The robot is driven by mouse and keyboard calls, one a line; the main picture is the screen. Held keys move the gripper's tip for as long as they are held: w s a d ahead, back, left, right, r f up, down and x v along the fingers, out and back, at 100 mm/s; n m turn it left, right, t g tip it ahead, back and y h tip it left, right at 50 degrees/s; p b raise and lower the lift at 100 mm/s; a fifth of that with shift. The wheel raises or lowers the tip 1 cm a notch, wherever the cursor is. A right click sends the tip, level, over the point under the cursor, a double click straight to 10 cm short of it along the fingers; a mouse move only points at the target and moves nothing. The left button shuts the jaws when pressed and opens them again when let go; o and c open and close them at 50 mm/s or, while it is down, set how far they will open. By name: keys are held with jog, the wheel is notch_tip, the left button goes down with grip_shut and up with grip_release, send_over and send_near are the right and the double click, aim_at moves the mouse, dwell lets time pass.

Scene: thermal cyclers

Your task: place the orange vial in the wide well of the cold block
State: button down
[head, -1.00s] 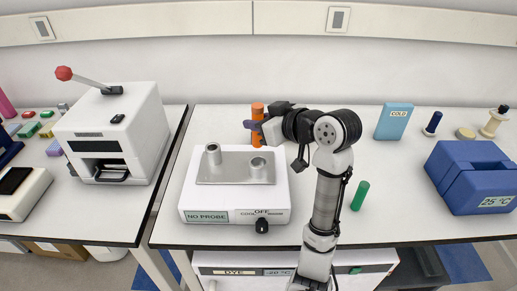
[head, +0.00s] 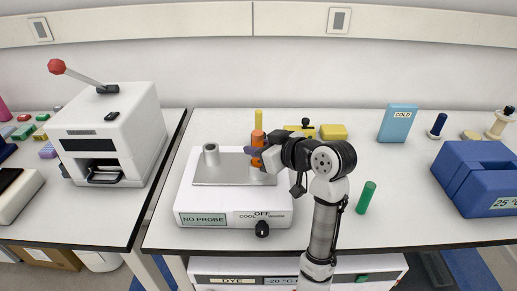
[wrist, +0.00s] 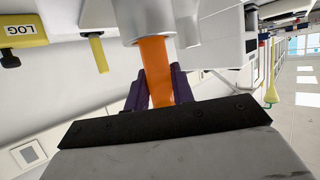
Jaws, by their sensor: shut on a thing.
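My gripper (head: 262,153) is shut on the orange vial (head: 257,138), which stands about upright at the right side of the cold block (head: 205,172). In the wrist view the vial (wrist: 157,68) sits between the two purple fingers. Its far end meets the mouth of a pale grey round well (wrist: 183,20); I cannot tell how deep it goes. In the head view the vial and fingers hide this right-hand well. The other well (head: 211,155), a raised grey cylinder, stands open at the left of the metal plate.
A green cylinder (head: 366,197) stands right of my arm. A white lever machine (head: 110,135) is left, a blue box (head: 482,175) right.

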jog(key=shift+f, duration=0.2)
jog(key=c, duration=1.2)
grip_release()
jog(key=shift+r, duration=0.25)
jog(key=b+v, duration=0.2)
jog(key=v, duration=1)
jog(key=shift+f, duration=0.15)
